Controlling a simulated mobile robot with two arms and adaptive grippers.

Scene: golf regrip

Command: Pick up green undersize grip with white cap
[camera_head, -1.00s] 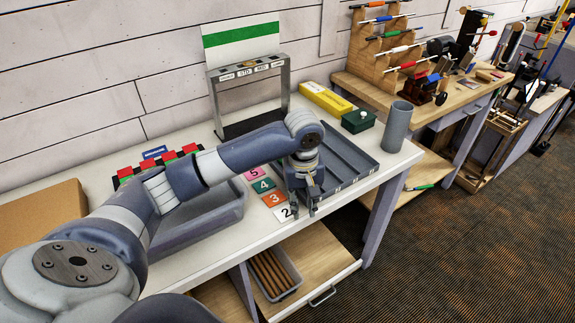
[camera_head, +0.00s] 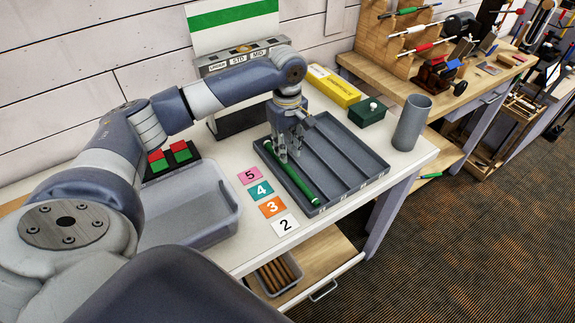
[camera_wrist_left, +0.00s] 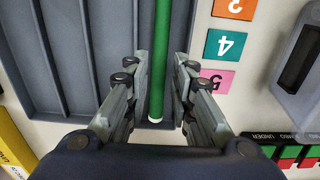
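The green grip (camera_head: 302,184) lies in the left compartment of the grey divided tray (camera_head: 368,153). In the left wrist view, the green grip (camera_wrist_left: 160,60) runs up and down the picture, with a white cap (camera_wrist_left: 156,119) at its lower end. My left gripper (camera_head: 289,158) points down over the grip, near its back half. In the left wrist view, my left gripper (camera_wrist_left: 160,62) is open, with a finger on each side of the grip and gaps between. I cannot tell its exact height over the grip. My right gripper is not in view.
Numbered cards, such as the white 2 card (camera_head: 285,225), lie left of the tray. A grey bin (camera_head: 215,230) stands farther left. A yellow box (camera_head: 334,85), a green box (camera_head: 368,113) and a grey cup (camera_head: 411,124) stand behind and right of the tray.

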